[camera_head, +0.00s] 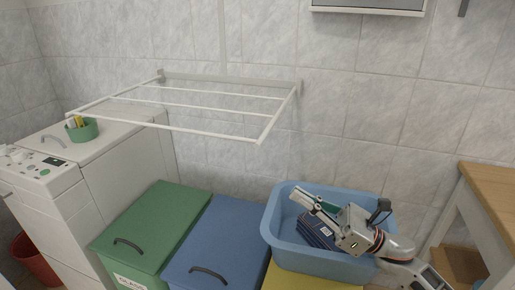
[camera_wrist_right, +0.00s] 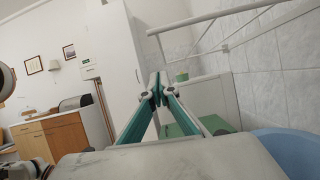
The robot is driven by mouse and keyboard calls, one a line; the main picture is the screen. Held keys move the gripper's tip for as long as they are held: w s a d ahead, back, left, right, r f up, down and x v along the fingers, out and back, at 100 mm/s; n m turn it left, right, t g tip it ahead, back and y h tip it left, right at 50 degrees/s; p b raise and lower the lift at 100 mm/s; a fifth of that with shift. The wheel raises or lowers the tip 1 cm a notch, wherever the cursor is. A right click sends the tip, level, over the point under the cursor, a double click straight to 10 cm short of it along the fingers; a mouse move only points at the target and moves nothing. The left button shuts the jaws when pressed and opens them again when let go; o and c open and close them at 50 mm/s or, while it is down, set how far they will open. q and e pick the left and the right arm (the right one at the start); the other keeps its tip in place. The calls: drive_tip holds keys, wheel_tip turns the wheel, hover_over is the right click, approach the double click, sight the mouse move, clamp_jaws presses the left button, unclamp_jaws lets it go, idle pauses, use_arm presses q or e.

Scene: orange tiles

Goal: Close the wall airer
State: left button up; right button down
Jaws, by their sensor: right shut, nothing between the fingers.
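The white wall airer (camera_head: 190,127) is folded out from the tiled wall, its frame roughly level with several thin bars. Its front right corner is near the middle of the head view. It also shows at the top right of the right wrist view (camera_wrist_right: 205,27). My right gripper (camera_head: 297,193) is shut and empty, below and to the right of the airer's front corner, above the blue tub. Its closed fingertips show in the right wrist view (camera_wrist_right: 157,88), apart from the airer. My left gripper is in neither view.
A blue tub (camera_head: 280,235) with dark folded items stands under my right gripper. Green (camera_head: 150,225) and blue (camera_head: 215,250) lidded bins stand below the airer. A white washing machine (camera_head: 120,150) with a green basket (camera_head: 83,130) is left. A wooden-topped table (camera_head: 490,185) is right.

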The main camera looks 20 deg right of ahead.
use_arm(q)
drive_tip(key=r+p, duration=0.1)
drive_tip(key=p, duration=0.2)
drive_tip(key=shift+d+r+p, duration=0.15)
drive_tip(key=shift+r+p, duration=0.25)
use_arm(e)
drive_tip(key=w+a+r+n, duration=0.1)
drive_tip(key=w+a+r, duration=0.4)
drive_tip(key=r, duration=0.3)
drive_tip(key=shift+a+r, duration=0.3)
drive_tip(key=shift+a, duration=0.6)
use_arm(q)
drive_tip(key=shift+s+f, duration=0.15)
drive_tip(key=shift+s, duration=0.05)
